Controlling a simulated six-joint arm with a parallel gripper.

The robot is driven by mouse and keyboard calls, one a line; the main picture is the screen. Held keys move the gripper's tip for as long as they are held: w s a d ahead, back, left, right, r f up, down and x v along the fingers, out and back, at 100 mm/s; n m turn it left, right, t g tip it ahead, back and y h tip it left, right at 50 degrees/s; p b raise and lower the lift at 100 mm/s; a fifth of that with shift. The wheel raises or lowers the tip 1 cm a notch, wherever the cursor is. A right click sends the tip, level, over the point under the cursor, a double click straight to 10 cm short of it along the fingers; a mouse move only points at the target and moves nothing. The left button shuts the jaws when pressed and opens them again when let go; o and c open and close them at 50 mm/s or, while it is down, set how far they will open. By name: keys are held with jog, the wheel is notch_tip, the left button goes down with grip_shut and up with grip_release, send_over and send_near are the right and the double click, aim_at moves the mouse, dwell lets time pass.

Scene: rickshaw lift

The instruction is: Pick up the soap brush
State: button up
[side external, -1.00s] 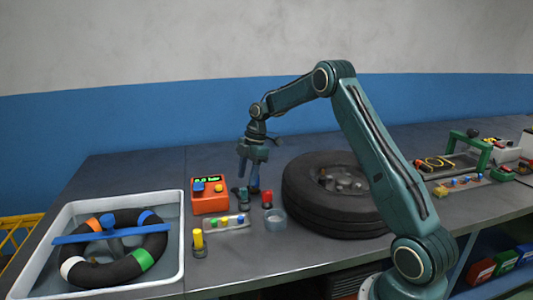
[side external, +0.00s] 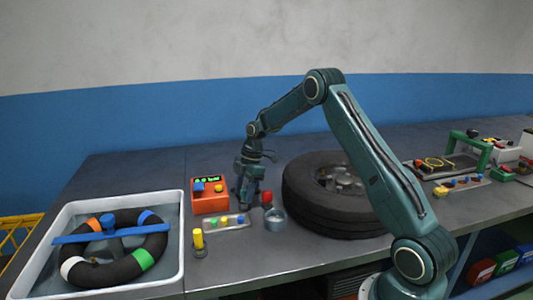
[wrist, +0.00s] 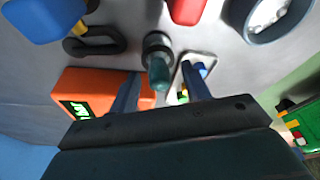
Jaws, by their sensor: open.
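An upright dark teal piece with a round dark collar (wrist: 158,52), which seems to be the soap brush, stands on the bench in the wrist view. My gripper (wrist: 161,75) is open, its two fingers on either side of that piece, with a gap showing to each finger. In the side external view my gripper (side external: 245,202) points down, low over the bench between the orange box (side external: 209,196) and a small red-topped item (side external: 267,198). The brush is mostly hidden behind the gripper there.
A grey cup (side external: 275,220) and a large tyre (side external: 315,205) stand to the right. A strip with coloured buttons (side external: 226,222) and a yellow-topped peg (side external: 198,240) lie in front. A white basin (side external: 182,255) with a ring is at left.

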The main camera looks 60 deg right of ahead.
aim_at(244, 189)
dwell(0.4)
grip_shut()
jog(key=shift+r, duration=0.1)
notch_tip(244, 189, up, 10)
jog(key=shift+f, duration=0.1)
dwell(0.7)
dwell(0.4)
jog(key=s+a+f+g+y, duration=0.1)
jog(key=s+a+f+g, duration=0.1)
jog(key=s, duration=0.9)
jog(key=shift+m+g, duration=0.3)
jog(key=shift+g, duration=0.6)
